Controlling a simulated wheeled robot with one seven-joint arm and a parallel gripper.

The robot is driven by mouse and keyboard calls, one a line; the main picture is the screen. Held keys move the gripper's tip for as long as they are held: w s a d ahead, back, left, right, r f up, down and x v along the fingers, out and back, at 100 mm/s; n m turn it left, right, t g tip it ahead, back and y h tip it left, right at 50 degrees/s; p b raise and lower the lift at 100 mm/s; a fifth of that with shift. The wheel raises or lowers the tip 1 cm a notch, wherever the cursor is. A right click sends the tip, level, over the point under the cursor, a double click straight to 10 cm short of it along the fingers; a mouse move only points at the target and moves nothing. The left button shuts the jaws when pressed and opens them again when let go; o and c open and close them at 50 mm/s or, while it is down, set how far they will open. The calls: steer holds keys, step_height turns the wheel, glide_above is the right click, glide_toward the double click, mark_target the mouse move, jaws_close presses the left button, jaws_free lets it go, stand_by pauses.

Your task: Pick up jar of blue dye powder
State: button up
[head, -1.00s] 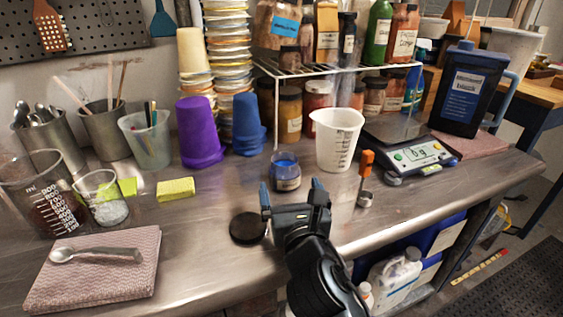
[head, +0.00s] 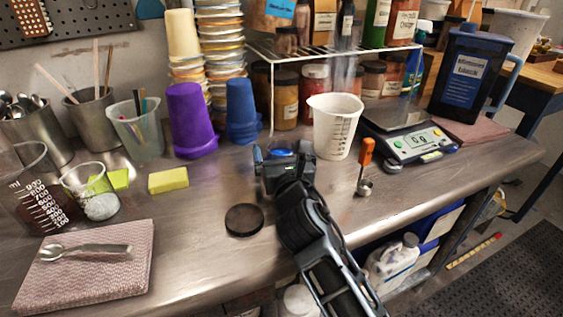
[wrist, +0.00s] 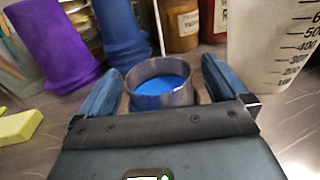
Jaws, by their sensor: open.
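The open jar of blue dye powder (wrist: 161,88) stands upright on the bench, seen from above in the wrist view, with blue powder inside. In the head view only a bit of its blue top (head: 280,152) shows behind my gripper. My gripper (head: 281,150) is open, with its blue fingers on either side of the jar in the wrist view (wrist: 160,90). A narrow gap seems to show at each side; contact cannot be told. A black round lid (head: 244,220) lies on the bench in front of the jar.
A white measuring cup (head: 333,127) stands close right of the jar. An orange-handled scoop (head: 366,165) and a scale (head: 405,137) are further right. Purple (head: 189,120) and blue cups (head: 242,110) stand behind left. A yellow sponge (head: 168,180) lies left; the front bench is mostly clear.

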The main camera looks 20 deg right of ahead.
steer(key=shift+c, duration=0.5)
steer(key=c, duration=1)
